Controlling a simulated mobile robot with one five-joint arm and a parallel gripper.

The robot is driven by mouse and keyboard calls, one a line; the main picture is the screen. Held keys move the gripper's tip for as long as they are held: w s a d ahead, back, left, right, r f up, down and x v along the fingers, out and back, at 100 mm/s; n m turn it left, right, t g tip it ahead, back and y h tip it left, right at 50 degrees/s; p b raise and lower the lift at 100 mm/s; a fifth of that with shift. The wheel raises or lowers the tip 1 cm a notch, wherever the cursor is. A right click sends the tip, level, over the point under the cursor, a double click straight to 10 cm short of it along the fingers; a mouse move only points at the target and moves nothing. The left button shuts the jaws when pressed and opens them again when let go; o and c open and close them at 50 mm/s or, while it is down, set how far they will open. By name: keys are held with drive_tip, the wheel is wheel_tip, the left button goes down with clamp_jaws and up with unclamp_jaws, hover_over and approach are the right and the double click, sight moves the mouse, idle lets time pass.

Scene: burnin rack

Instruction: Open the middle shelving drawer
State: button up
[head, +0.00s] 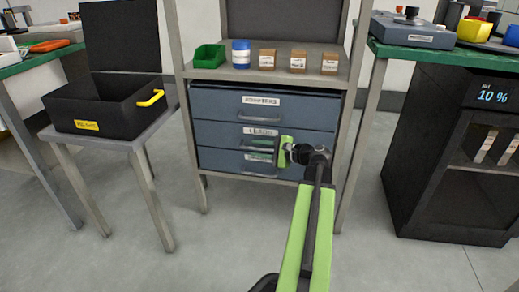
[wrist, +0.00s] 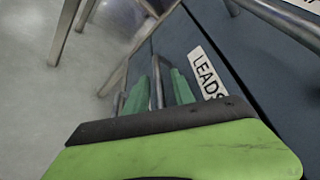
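The blue-grey shelving unit has three stacked drawers. The middle drawer (head: 218,134), labelled LEADS, looks closed, with its front about in line with the others. Its label (wrist: 207,72) shows large in the wrist view. My gripper (head: 282,152) is at the front of this drawer, toward its right half. In the wrist view, my gripper's two green fingers (wrist: 159,88) stand on either side of a grey bar handle (wrist: 157,84). Small gaps seem to show between fingers and bar, so it looks open around the handle. In the head view my gripper hides part of the handle.
The top drawer (head: 215,102) and bottom drawer (head: 220,160) look closed. A black case (head: 108,108) sits on a stool at left. The floor in front is clear.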

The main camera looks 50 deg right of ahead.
clamp_jaws()
idle(1.1)
